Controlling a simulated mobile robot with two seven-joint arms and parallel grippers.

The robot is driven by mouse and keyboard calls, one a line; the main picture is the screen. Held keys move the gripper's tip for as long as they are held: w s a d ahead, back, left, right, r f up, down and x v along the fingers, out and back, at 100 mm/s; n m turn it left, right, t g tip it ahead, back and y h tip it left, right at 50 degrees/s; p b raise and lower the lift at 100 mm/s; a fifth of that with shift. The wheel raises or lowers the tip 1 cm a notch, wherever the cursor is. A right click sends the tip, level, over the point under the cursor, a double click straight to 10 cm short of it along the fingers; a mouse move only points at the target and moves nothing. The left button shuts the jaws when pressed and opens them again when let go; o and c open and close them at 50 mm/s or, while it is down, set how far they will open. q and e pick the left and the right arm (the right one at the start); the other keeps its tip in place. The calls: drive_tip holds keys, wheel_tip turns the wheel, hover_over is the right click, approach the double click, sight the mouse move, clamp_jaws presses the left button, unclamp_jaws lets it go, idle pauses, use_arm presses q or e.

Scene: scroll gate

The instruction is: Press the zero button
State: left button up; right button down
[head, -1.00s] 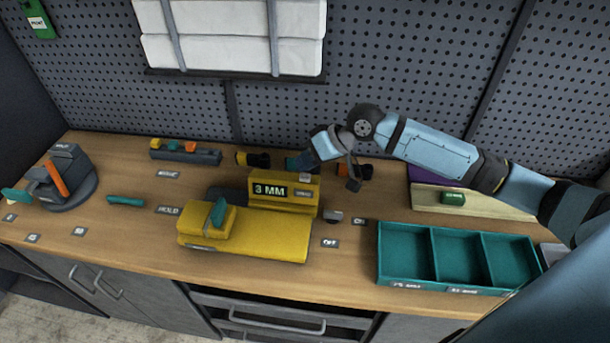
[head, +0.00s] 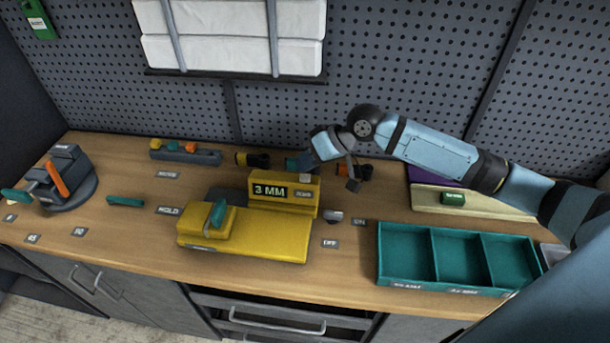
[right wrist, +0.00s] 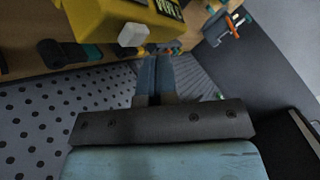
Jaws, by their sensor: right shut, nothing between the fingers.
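The yellow gauge (head: 270,191) stands on the bench with a display reading 3 MM. A small label, too blurred to read for sure, is beside the display. A small pale button (head: 305,178) sits on top of the gauge's right end; it also shows as a white block in the right wrist view (right wrist: 132,35). My right gripper (head: 303,163) is shut and empty, just behind and above the button. In the right wrist view its closed fingers (right wrist: 157,62) point past the button, with a visible gap. My left gripper is not in view.
A yellow base with a teal handle (head: 217,217) is in front of the gauge. A small grey knob (head: 333,217) is at its right. A teal three-part tray (head: 382,250) stands at the front right. Dark-and-coloured tools lie behind the gauge, near my gripper. The pegboard (head: 400,60) rises behind.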

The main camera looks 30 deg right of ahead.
idle(0.5)
drive_tip(key=shift+f, duration=0.1)
drive_tip(key=shift+f, duration=0.3)
drive_tip(key=shift+f, duration=0.55)
idle(0.8)
drive_tip(key=shift+r+p, duration=0.95)
drive_tip(key=shift+p, duration=0.35)
